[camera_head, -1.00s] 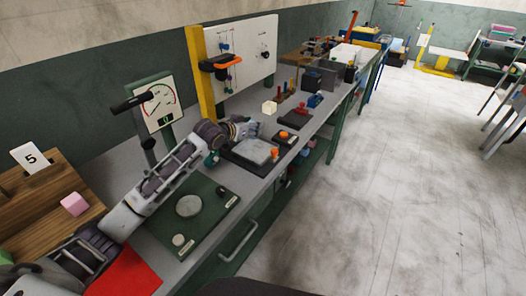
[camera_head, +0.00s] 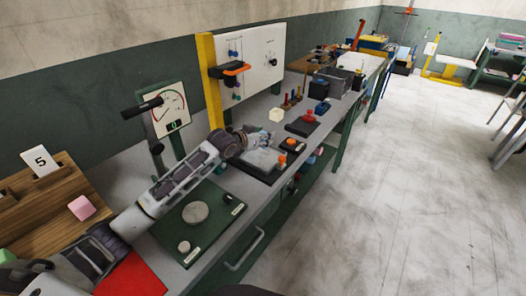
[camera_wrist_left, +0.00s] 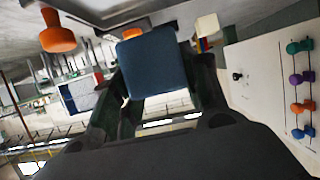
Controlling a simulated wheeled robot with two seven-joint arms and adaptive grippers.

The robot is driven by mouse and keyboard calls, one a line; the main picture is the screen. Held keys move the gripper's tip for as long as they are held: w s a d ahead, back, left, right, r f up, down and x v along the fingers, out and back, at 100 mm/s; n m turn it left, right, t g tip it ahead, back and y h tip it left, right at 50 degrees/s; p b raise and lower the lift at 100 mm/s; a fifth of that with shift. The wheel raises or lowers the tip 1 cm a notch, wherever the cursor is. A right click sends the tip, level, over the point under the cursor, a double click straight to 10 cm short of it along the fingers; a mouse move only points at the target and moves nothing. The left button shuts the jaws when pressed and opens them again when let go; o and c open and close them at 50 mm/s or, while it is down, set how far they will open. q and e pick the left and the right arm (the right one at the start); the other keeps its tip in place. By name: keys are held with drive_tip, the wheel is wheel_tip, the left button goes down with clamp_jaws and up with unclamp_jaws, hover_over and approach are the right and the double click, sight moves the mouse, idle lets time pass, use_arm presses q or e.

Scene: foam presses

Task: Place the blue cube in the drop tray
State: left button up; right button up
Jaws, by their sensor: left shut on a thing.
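The blue cube (camera_wrist_left: 152,65) is between the fingers of my left gripper (camera_wrist_left: 155,95) in the left wrist view, and the gripper is shut on it. In the head view my left gripper (camera_head: 262,139) is over the bench, just above a dark-framed tray with a pale grey inside (camera_head: 268,159). The cube is hidden or too small to make out there. A grey open bin (camera_head: 340,76) stands farther along the bench. I cannot tell which of these is the drop tray. My right gripper is not in view.
Presses with orange (camera_head: 292,143) and red (camera_head: 309,116) knobs and a cream cube (camera_head: 276,115) are near the gripper. A white panel with a yellow post (camera_head: 211,75) and a gauge (camera_head: 172,108) stand behind. A pink block (camera_head: 81,208) is at left.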

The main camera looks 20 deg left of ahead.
use_arm(q)
drive_tip(key=shift+f, duration=0.75)
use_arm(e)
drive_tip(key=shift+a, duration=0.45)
